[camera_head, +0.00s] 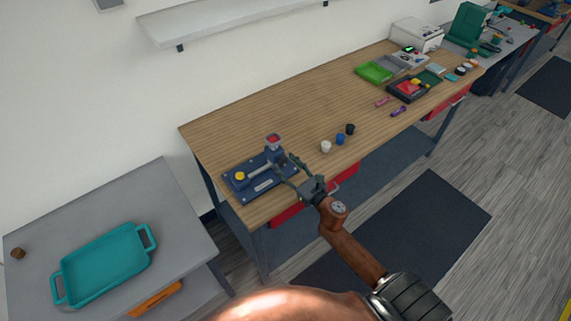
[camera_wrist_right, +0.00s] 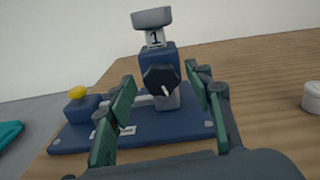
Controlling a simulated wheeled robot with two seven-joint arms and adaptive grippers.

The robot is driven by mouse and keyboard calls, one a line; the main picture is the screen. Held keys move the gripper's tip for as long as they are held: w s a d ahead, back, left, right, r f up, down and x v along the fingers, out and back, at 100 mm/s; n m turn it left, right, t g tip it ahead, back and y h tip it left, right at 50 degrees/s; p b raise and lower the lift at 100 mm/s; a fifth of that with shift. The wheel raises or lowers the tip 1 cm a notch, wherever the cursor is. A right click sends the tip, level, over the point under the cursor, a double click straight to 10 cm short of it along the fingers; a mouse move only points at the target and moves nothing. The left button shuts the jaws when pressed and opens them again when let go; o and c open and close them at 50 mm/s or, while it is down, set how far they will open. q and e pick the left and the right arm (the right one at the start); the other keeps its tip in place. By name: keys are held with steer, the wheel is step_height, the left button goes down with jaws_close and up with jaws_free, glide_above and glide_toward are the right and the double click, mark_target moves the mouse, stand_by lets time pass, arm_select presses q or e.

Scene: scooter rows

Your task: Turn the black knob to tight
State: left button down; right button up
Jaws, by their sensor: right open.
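The black knob (camera_wrist_right: 161,79) with a white pointer line faces me on a blue block in the right wrist view. The block stands on a blue base plate (camera_wrist_right: 72,139), which lies on the wooden bench and also shows in the head view (camera_head: 240,188). A grey cup-like top with a label "1" sits above the knob. A yellow button (camera_wrist_right: 77,92) is at the plate's left. My right gripper (camera_wrist_right: 163,92) is open, its green-padded fingers on either side of the knob and apart from it. In the head view the right gripper (camera_head: 291,171) reaches the fixture from the right. My left gripper is not in view.
White, blue and black small round pieces (camera_head: 339,139) stand on the bench right of the fixture. A green tray (camera_head: 374,72) and other items are farther along. A teal tray (camera_head: 103,264) lies on a grey table at left.

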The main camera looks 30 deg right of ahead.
steer(key=shift+w, duration=0.25)
steer(key=c, duration=1.2)
steer(key=shift+o, duration=0.2)
steer(key=shift+m, duration=0.3)
